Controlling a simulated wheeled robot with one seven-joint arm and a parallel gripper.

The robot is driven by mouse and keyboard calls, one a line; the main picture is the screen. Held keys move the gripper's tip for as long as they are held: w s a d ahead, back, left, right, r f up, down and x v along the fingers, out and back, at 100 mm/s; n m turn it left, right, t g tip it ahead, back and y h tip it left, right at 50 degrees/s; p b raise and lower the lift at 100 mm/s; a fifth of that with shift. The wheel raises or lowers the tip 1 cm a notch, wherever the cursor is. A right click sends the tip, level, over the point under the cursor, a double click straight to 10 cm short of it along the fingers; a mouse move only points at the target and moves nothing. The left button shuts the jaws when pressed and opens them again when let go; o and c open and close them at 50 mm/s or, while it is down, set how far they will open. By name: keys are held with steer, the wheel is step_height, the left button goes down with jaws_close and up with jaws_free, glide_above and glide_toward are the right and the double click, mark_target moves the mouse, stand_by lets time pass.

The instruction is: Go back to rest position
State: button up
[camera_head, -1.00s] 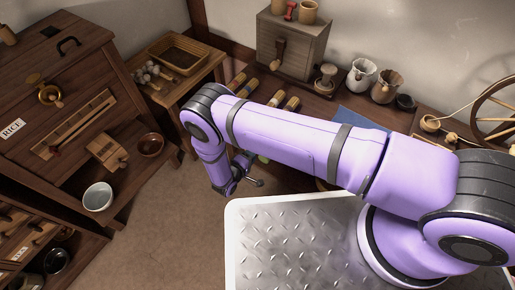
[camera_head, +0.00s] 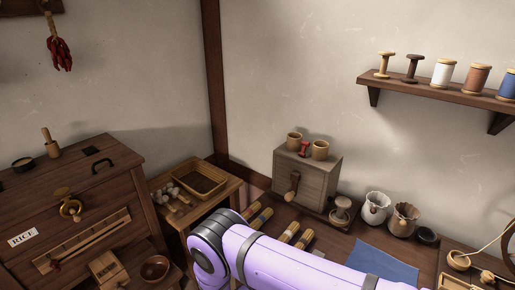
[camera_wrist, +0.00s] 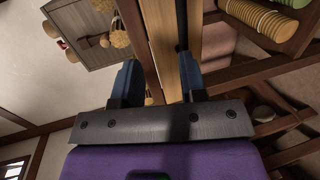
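My purple arm (camera_head: 290,262) reaches in from the bottom of the head view, its elbow bent near the wooden side table. The gripper end is out of the head view, below the frame. In the wrist view my gripper (camera_wrist: 158,78) shows two dark blue fingers standing apart. I see nothing held between them, only wooden beams behind.
A wooden cabinet (camera_head: 80,180) with a RICE label stands at left. A side table holds a tray (camera_head: 197,180). A grey wooden box (camera_head: 308,172), pale jars (camera_head: 376,207) and a blue cloth (camera_head: 385,264) are on the bench. A shelf (camera_head: 430,90) with spools hangs above.

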steer(key=w+d+r+m+g+h, duration=0.1)
steer(key=w+r+g, duration=0.15)
steer(key=r, duration=0.55)
steer(key=w+d+r+m+g, duration=0.2)
steer(key=w+r, duration=0.1)
steer(key=r, duration=0.5)
steer(key=w+d+r+m+g+h, duration=0.1)
steer(key=w+r+g, duration=0.15)
steer(key=r, duration=0.55)
steer(key=d+r+m+g+y, duration=0.1)
steer(key=d+r, duration=0.3)
steer(key=r, duration=0.4)
steer(key=s+d+r+m+g+y, duration=0.1)
steer(key=d+r, duration=0.3)
steer(key=r, duration=0.3)
steer(key=d+r+m+g+y, duration=0.1)
steer(key=d+r+m+g, duration=0.15)
steer(key=r, duration=0.55)
steer(key=s+d+r+y, duration=0.5)
steer(key=s+d+r, duration=0.6)
steer(key=r, duration=0.4)
steer(key=s+d+r+t+y, duration=0.2)
steer(key=s+r, duration=0.1)
steer(key=s, duration=0.6)
steer(key=s+d+r+m+t+y, duration=0.1)
steer(key=s+d+r+t+y, duration=0.1)
steer(key=s, duration=0.7)
steer(key=shift+s+d+r+t, duration=0.2)
steer(key=shift+s+r+t, duration=0.05)
steer(key=shift+r+t, duration=0.45)
